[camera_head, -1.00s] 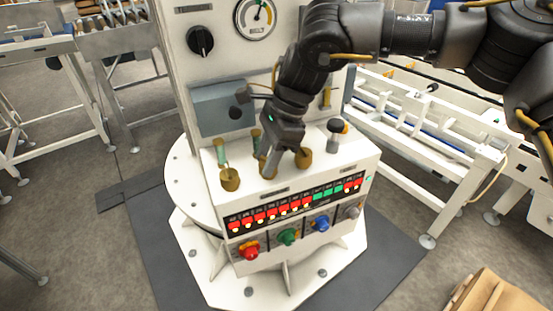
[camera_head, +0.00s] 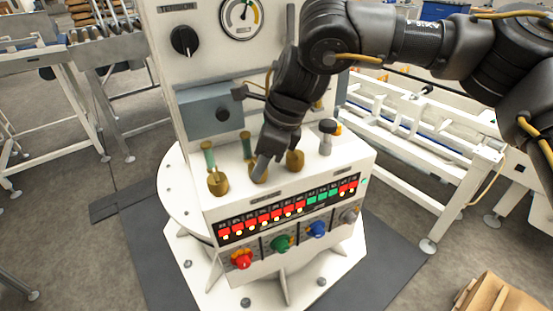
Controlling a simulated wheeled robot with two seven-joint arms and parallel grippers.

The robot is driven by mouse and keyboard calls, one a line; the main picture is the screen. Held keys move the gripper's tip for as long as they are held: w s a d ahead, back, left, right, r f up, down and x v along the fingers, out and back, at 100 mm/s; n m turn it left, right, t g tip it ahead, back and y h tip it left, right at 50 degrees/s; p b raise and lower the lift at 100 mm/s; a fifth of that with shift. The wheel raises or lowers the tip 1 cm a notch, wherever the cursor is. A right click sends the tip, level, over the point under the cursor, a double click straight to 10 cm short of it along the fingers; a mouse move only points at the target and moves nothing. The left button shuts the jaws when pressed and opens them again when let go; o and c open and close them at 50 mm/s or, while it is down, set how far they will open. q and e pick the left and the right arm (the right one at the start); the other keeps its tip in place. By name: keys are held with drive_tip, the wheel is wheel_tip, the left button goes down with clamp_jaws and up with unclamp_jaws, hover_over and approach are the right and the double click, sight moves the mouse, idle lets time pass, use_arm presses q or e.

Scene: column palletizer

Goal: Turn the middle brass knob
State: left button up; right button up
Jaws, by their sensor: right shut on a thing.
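The control cabinet (camera_head: 312,170) stands in the middle of the view with a row of three brass knobs on its sloped top. The middle brass knob (camera_head: 255,177) is partly hidden behind my right gripper (camera_head: 262,165), which comes down from above and is shut on it. The left brass knob (camera_head: 217,183) stands free with a green-tipped lever behind it. The right brass knob (camera_head: 295,160) sits just right of my fingers, apart from them as far as I can see. My left gripper is out of view.
A lit label strip (camera_head: 285,207) and several coloured knobs, including a red one (camera_head: 242,260), are on the cabinet front. Conveyor frames (camera_head: 430,150) flank the cabinet. A cardboard box (camera_head: 500,295) is at lower right.

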drive_tip(key=shift+s+d+f, duration=0.1)
drive_tip(key=shift+d+f, duration=0.05)
drive_tip(key=shift+f, duration=0.05)
drive_tip(key=o, duration=1)
drive_tip(key=shift+d+r, duration=0.1)
drive_tip(key=shift+d, duration=0.1)
drive_tip(key=shift+s+a+r, duration=0.1)
drive_tip(key=shift+a+r, duration=0.2)
drive_tip(key=v, duration=0.7)
drive_tip(key=d+v, duration=0.1)
drive_tip(key=v, duration=0.2)
drive_tip(key=shift+d+r, duration=0.1)
